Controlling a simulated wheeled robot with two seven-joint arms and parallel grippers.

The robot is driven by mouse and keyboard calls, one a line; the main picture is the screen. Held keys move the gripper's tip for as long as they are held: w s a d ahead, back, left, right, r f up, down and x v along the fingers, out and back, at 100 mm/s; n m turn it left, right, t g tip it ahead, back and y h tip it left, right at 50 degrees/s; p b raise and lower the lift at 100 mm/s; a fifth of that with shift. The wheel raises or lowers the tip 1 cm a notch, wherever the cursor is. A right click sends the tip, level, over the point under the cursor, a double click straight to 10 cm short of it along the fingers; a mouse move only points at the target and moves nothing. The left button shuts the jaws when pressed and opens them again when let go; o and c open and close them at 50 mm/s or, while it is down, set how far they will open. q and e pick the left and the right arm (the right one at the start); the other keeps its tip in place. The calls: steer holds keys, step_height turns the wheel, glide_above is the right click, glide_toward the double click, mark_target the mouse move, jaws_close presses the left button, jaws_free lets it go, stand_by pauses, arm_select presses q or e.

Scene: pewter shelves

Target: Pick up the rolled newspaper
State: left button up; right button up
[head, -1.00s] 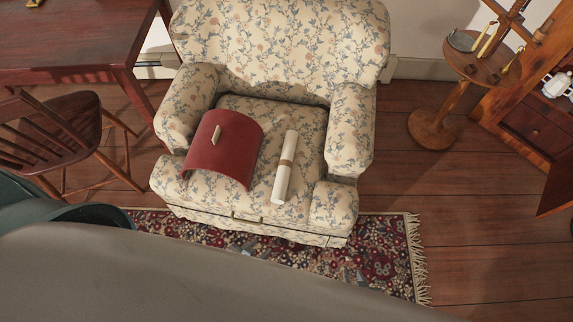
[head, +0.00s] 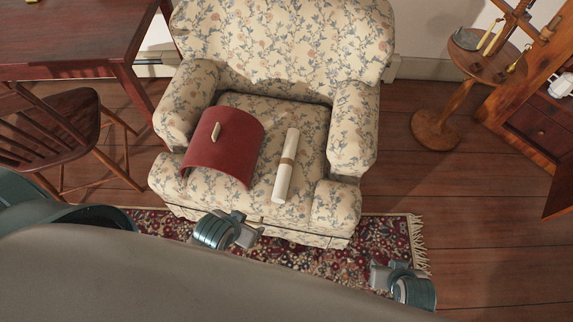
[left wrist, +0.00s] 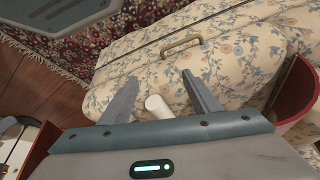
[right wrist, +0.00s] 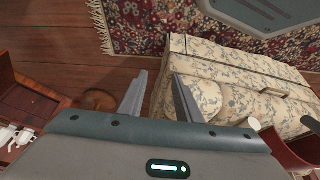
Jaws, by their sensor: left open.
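The rolled newspaper (head: 283,178) is a cream roll with a tan band. It lies on the seat of the floral armchair (head: 310,118), right of a curved red object (head: 222,150). In the left wrist view the newspaper's pale end (left wrist: 157,106) shows between the fingers, beyond the gripper body. My left gripper (head: 252,236) is open and empty at the chair's front edge, apart from the newspaper; its fingers also show in the left wrist view (left wrist: 161,76). My right gripper (head: 378,275) is over the rug, right of the chair, with fingers apart and empty (right wrist: 161,76).
A patterned rug (head: 300,258) lies under the chair's front. A wooden chair (head: 55,130) and table (head: 80,45) stand left. A round pedestal stand (head: 440,125) and wooden cabinet (head: 535,125) stand right. A brass handle (left wrist: 180,43) is on the armchair's front.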

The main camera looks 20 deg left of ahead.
arm_select(q)
step_height(320, 180, up, 6)
arm_select(e)
step_height(320, 180, up, 5)
steer(key=s+d+g+b, duration=0.1)
steer(key=s+d, duration=0.1)
steer(key=s, duration=0.1)
arm_select(q)
steer(key=w+d+r+g+h, duration=0.2)
steer(key=w+d+r, duration=0.1)
steer(key=w+d, duration=0.5)
steer(key=w+a+r+n+g+y, duration=0.1)
steer(key=w+a+r, duration=0.1)
steer(key=w, duration=0.7)
steer(key=w+a+r+n+g+y, duration=0.1)
steer(key=w+a+r+n, duration=0.1)
steer(key=w, duration=0.8)
steer(key=shift+a+g+y, duration=0.3)
steer(key=shift+a+y, duration=0.1)
steer(key=shift+a, duration=0.05)
arm_select(e)
step_height(320, 180, down, 27)
steer(key=s+a, duration=0.1)
steer(key=s, duration=0.1)
steer(key=shift+a, duration=0.2)
